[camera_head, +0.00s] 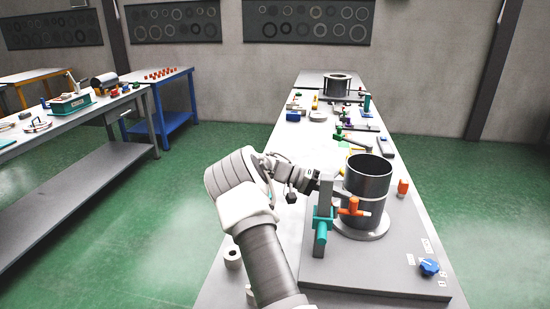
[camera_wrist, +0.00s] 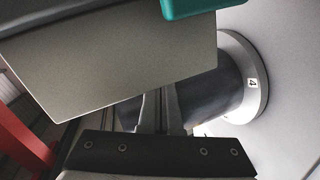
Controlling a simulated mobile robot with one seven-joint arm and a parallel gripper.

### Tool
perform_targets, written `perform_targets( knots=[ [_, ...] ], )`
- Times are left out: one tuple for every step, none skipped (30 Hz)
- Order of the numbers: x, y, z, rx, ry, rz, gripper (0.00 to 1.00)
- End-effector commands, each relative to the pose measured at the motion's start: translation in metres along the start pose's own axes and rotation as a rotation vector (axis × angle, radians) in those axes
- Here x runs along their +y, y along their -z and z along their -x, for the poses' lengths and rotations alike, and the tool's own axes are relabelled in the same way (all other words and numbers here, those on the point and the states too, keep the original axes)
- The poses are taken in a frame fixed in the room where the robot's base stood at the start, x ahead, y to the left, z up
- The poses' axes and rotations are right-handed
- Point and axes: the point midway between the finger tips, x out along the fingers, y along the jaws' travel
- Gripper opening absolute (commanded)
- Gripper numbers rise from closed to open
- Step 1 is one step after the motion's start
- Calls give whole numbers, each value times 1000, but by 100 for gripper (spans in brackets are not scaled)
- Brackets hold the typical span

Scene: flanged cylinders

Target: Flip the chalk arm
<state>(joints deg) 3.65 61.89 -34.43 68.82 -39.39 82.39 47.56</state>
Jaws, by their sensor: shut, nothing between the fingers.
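A dark flanged cylinder (camera_head: 367,185) stands upright on a grey plate at the near end of the long bench. A teal post (camera_head: 321,232) with a pale grey upright plate (camera_head: 325,196) stands at its left. I cannot tell for sure which part is the chalk arm; the pale plate is the likeliest. My gripper (camera_head: 312,181) is just left of the pale plate and cylinder. In the wrist view the pale plate (camera_wrist: 130,65) fills the upper left and hides part of the cylinder; my fingers (camera_wrist: 161,105) are shut and empty below it.
An orange-red post (camera_head: 403,187) stands right of the cylinder. A blue knob (camera_head: 429,267) sits at the plate's near right corner. Further along the bench are several small coloured parts and another cylinder (camera_head: 337,86). Other tables stand at the left.

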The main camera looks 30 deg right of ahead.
Motion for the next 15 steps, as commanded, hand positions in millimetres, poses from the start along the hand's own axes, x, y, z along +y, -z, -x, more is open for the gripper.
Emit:
perform_targets(
  knots=[
    [5,1,6,33,10,15,0],
    [4,0,6,51,13,19,0],
    [3,0,7,73,21,26,0],
    [3,0,8,89,27,32,0],
    [2,0,9,106,32,36,0],
    [1,0,10,128,40,43,0],
    [1,0,11,143,43,50,0],
    [1,0,12,158,49,54,0],
    [1,0,13,179,55,60,0],
    [0,0,14,193,61,65,0],
    [0,0,15,208,66,70,0],
    [-1,-1,16,227,73,77,0],
    [-3,0,18,238,78,79,0],
    [-6,3,22,236,77,74,0],
    [-6,6,26,235,76,73,0]
  ],
)
